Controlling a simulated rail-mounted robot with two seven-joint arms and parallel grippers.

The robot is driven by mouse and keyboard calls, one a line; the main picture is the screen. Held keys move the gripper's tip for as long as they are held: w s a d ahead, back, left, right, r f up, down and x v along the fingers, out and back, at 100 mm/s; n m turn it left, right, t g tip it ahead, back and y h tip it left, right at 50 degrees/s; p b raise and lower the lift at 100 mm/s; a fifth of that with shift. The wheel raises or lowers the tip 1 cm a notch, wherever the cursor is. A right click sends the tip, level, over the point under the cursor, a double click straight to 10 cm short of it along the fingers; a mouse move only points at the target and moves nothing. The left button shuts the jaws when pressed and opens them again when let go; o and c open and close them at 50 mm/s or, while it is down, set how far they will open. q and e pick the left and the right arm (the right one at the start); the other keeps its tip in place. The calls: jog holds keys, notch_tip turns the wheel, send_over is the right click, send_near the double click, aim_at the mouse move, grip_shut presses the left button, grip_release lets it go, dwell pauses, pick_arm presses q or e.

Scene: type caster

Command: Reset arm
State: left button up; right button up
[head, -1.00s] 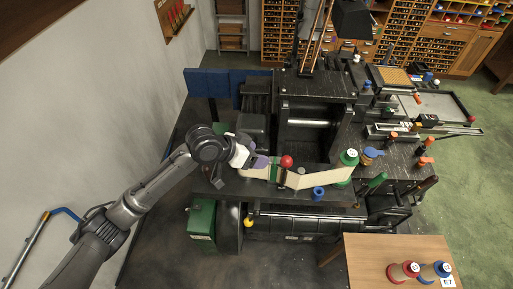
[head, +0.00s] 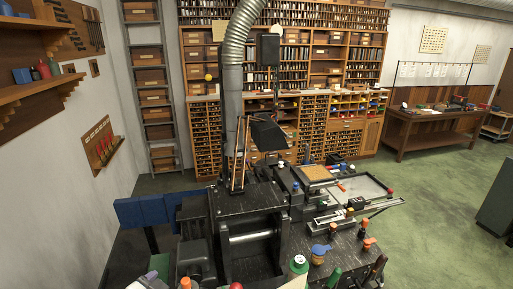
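Neither gripper shows in the head view. A dark rounded piece at the bottom left edge (head: 148,281) appears to be part of my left arm; the rest of that arm is below the frame. The black type caster (head: 245,203) stands at the lower middle. A green-and-white spool (head: 298,266) and a blue-and-orange piece (head: 320,251) sit at its front. The top of a red ball knob (head: 236,286) shows at the bottom edge.
A grey flexible duct (head: 232,80) rises above the caster beside a black lamp (head: 268,132). Blue panels (head: 145,210) stand at its left. Type cabinets (head: 320,130) line the back wall. A wooden bench (head: 430,125) stands at the back right. Green floor (head: 430,200) is open at right.

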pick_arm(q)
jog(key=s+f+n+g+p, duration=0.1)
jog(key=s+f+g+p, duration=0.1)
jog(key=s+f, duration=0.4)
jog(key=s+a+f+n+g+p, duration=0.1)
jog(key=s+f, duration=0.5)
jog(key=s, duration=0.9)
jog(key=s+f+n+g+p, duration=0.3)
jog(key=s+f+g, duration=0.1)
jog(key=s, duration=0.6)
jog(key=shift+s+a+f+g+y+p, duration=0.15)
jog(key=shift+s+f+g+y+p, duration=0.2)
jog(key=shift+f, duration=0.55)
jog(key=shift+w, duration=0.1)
